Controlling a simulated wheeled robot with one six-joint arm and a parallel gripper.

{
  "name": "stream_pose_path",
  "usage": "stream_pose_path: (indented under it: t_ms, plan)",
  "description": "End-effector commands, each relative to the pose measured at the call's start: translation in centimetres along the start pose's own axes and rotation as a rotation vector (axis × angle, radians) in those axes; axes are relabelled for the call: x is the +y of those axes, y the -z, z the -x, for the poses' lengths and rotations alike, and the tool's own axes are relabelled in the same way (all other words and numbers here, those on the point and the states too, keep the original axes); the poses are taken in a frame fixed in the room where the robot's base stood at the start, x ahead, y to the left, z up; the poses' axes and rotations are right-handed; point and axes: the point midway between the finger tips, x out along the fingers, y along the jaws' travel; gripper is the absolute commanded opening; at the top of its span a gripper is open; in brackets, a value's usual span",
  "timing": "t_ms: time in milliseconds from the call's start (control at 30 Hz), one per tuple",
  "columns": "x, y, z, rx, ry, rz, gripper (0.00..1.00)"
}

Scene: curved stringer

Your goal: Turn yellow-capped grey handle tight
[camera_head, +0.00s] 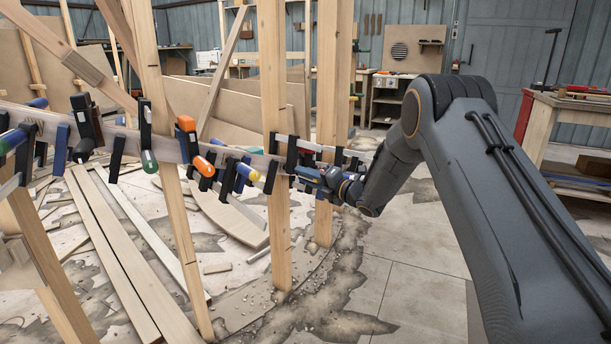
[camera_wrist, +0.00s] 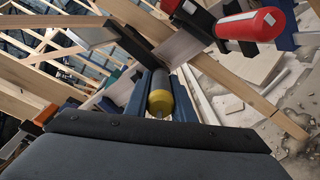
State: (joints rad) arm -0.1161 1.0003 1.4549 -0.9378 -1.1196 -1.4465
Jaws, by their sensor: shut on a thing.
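The yellow-capped grey handle shows in the wrist view, with its yellow cap (camera_wrist: 160,101) facing me and a short grey part (camera_wrist: 159,79) behind it. My gripper (camera_wrist: 160,90) has its two blue fingers on either side of the handle and is shut on it. In the head view my gripper (camera_head: 314,178) reaches in from the right to the clamps on the curved stringer (camera_head: 168,148). The grey handle cannot be made out there, behind or between my fingers. How tight its clamp is cannot be told.
A red clamp handle (camera_wrist: 258,24) lies close to the upper right of my gripper in the wrist view. Wooden posts (camera_head: 279,240) stand close by. Boards and debris cover the floor.

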Motion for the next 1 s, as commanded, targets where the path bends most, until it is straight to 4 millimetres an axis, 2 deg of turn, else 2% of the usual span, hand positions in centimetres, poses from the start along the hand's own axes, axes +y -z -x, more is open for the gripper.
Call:
stream_pose_path:
  t_ms: [1000]
  plan:
    - [0.23,-0.21,0.09,-0.002,0.001,-0.964,0.0]
